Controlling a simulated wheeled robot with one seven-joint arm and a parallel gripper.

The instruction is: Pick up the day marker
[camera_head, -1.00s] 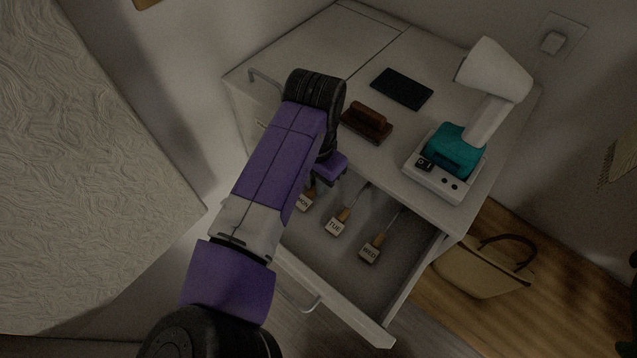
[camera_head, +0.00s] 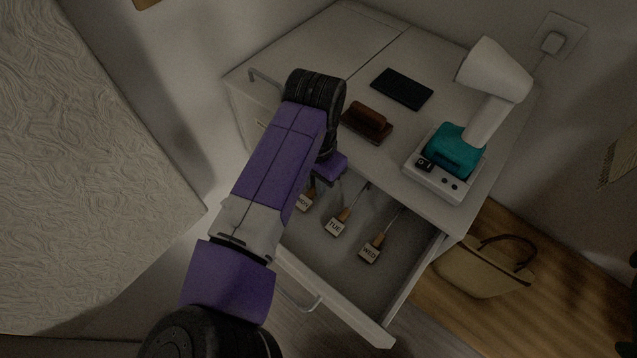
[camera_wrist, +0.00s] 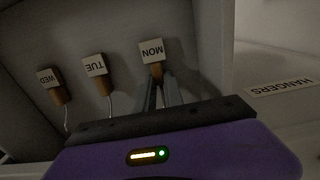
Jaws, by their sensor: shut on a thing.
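Three day markers with wooden stems and white lettered tags lie in an open drawer. My gripper (camera_wrist: 157,78) is shut on the stem of the MON marker. In the head view my arm partly hides MON (camera_head: 303,201); TUE (camera_head: 336,226) and WED (camera_head: 370,249) show clearly. My fingertips are hidden there.
The drawer (camera_head: 340,318) is pulled out of a white cabinet. On top are a brown brush-like block (camera_head: 367,122), a dark flat slab (camera_head: 402,88) and a white lamp (camera_head: 494,75) on a base. A HANGERS label (camera_wrist: 283,89) shows right. A basket (camera_head: 482,275) stands on the floor.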

